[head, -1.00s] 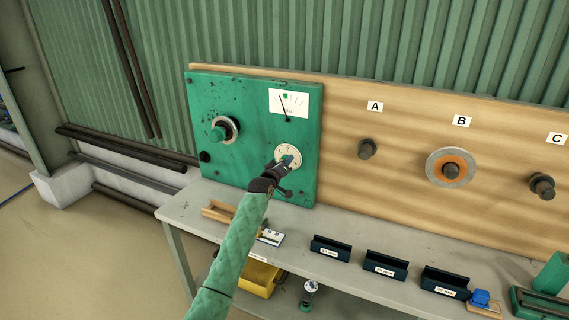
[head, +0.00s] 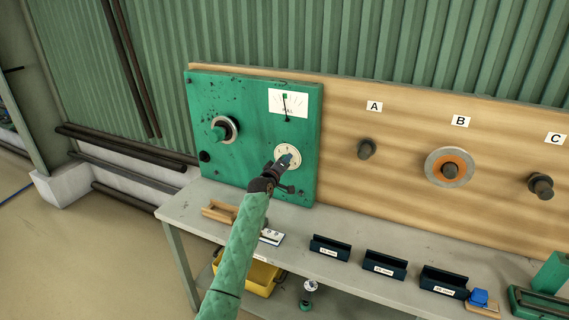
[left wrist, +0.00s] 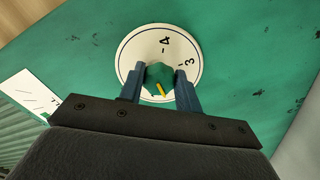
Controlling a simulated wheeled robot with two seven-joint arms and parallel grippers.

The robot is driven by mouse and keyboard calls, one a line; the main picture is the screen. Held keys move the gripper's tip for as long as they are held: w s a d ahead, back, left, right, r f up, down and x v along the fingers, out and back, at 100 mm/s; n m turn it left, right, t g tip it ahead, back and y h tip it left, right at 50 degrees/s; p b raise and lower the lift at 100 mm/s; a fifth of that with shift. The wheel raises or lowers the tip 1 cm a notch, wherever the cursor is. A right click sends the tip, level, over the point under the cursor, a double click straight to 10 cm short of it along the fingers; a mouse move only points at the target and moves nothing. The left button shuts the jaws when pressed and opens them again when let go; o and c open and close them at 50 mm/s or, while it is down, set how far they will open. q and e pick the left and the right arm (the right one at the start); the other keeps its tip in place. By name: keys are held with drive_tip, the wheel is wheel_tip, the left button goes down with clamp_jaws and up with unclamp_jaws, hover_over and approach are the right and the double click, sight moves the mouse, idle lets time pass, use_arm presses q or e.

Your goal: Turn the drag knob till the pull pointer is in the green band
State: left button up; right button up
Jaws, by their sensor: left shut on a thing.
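The green drag panel (head: 250,100) stands at the left end of the bench. The drag knob (left wrist: 159,80) is green with a yellow mark, in front of a white dial (left wrist: 150,45) on which 4 and 3 can be read. My left gripper (head: 284,163) is shut on the knob, one finger on each side, and hides most of it in the head view. The pull gauge (head: 275,101) is a white card at the panel's upper right. Its dark pointer (head: 286,107) stands nearly upright, with its tip at the small green band (head: 285,96). My right gripper is not in view.
A second knob (head: 220,131) and a black button (head: 205,156) are on the panel's left side. The wooden board (head: 400,125) carries pegs A, B and C; an orange-centred ring hangs on B (head: 450,167). Dark bins (head: 385,265) line the bench.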

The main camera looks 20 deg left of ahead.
use_arm(q)
drive_tip(key=o, duration=0.7)
drive_tip(key=shift+o, duration=1.3)
drive_tip(key=shift+a, duration=0.1)
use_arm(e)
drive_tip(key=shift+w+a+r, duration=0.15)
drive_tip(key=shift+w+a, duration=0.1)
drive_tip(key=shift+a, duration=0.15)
use_arm(q)
drive_tip(key=s+b, duration=0.2)
drive_tip(key=s, duration=0.5)
drive_tip(key=shift+s+b, duration=0.35)
drive_tip(key=shift+s, duration=0.05)
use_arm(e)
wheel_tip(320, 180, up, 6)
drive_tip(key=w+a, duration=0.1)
use_arm(q)
drive_tip(key=shift+a+f, duration=0.1)
